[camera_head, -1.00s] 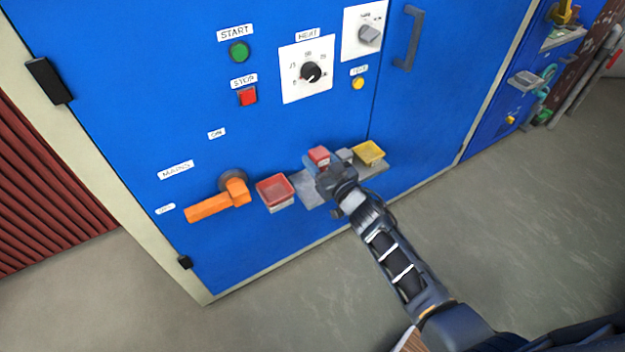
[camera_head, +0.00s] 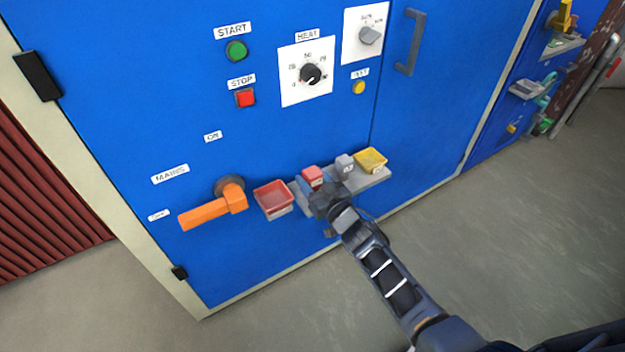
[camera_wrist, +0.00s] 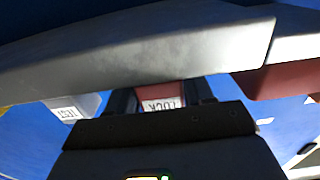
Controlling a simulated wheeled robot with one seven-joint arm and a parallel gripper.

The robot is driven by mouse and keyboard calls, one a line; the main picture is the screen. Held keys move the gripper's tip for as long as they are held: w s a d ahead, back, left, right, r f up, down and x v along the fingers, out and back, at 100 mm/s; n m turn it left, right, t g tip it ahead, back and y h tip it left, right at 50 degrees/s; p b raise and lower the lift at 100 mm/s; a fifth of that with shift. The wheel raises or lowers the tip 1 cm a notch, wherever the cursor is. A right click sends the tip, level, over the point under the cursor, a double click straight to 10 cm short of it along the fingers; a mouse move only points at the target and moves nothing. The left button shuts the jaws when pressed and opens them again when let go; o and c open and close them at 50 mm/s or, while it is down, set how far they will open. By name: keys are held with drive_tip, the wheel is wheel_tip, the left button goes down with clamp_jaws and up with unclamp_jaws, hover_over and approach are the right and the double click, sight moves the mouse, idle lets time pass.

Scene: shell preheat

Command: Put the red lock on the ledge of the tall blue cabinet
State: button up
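The red lock (camera_head: 313,176) is a small red block with a pale label, at the left part of the grey ledge (camera_head: 372,180) on the tall blue cabinet (camera_head: 130,90). My gripper (camera_head: 318,190) is at the ledge's front side, with its fingers on either side of the lock. In the wrist view the red lock (camera_wrist: 162,94) shows an upside-down LOCK label between the two dark fingers (camera_wrist: 160,100), which appear closed on it. The grey ledge (camera_wrist: 140,52) crosses the picture close by. Whether the lock's underside touches the ledge is hidden.
A red tray (camera_head: 274,198) sits left of the ledge, beside the orange mains handle (camera_head: 212,208). Heat dial (camera_head: 311,74) and buttons are above.

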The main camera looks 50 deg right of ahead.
drive_tip(key=o, duration=0.4)
drive_tip(key=shift+r, duration=0.15)
drive_tip(key=s+a+r+n+y, duration=0.1)
drive_tip(key=s+a+r, duration=0.1)
drive_tip(key=s+a, duration=0.5)
drive_tip(key=s+a+r+g+y, duration=0.1)
drive_tip(key=s+a+r, duration=0.15)
drive_tip(key=s, duration=0.85)
drive_tip(key=s+a+r+n, duration=0.1)
drive_tip(key=s+a, duration=0.5)
drive_tip(key=s, duration=0.3)
drive_tip(key=s+a+r+y, duration=0.1)
drive_tip(key=s+a+r, duration=0.1)
drive_tip(key=s+r, duration=0.2)
drive_tip(key=s+a+r+g+y, duration=0.1)
drive_tip(key=s+a+r, duration=0.1)
drive_tip(key=s+r, duration=0.2)
drive_tip(key=s+a+r+n+y+p, duration=0.1)
drive_tip(key=s+a+r, duration=0.1)
drive_tip(key=s+r, duration=0.2)
drive_tip(key=shift+s+a+r+g, duration=0.1)
drive_tip(key=shift+s+r+g, duration=0.1)
drive_tip(key=shift+r, duration=0.65)
drive_tip(key=shift+s+a+r+g, duration=0.1)
drive_tip(key=shift+s+r, duration=0.05)
drive_tip(key=shift+r, duration=0.65)
